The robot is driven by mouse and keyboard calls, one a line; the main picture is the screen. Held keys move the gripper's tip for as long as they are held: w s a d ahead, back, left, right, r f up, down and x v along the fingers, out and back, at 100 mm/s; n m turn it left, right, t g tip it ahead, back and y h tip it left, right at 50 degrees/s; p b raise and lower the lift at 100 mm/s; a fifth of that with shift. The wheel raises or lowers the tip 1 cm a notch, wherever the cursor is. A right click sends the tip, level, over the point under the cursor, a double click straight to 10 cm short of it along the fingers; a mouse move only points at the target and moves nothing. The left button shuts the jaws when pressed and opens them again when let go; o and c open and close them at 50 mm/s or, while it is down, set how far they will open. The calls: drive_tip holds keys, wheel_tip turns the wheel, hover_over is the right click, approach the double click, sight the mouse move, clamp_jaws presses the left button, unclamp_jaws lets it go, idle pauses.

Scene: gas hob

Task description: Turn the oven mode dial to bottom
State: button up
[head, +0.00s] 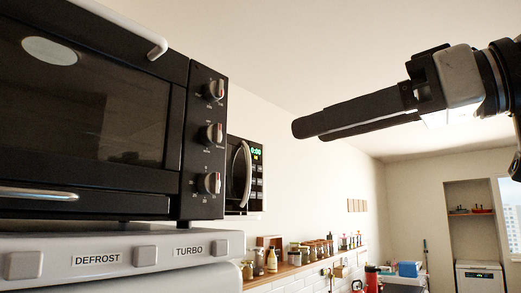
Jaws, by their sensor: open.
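A black toaster oven (90,110) stands at the left, with its door and window showing. The small print around the dials is too small to read, so I cannot tell which one is the mode dial. My gripper (312,132) is in mid-air to the right of the dials, its long black fingers pointing left. It is open and empty, clearly apart from the panel in the picture.
Below the oven is a white appliance with DEFROST (98,259) and TURBO (189,251) labels. A black microwave (244,177) with a lit clock is behind the panel. Jars (308,250) line a wall shelf. The air between my gripper and the dials looks clear.

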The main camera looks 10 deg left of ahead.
wheel_tip(320, 180, up, 2)
drive_tip(key=n, duration=0.1)
drive_tip(key=p, duration=0.3)
approach(220, 133)
drive_tip(key=shift+y, duration=0.4)
drive_tip(key=x, duration=0.8)
drive_tip(key=shift+w+a+f, duration=0.2)
drive_tip(key=shift+w+f, duration=0.05)
drive_tip(key=shift+f, duration=0.05)
drive_tip(key=shift+c, duration=0.4)
drive_tip(key=c, duration=1)
drive_tip(key=shift+o, duration=0.2)
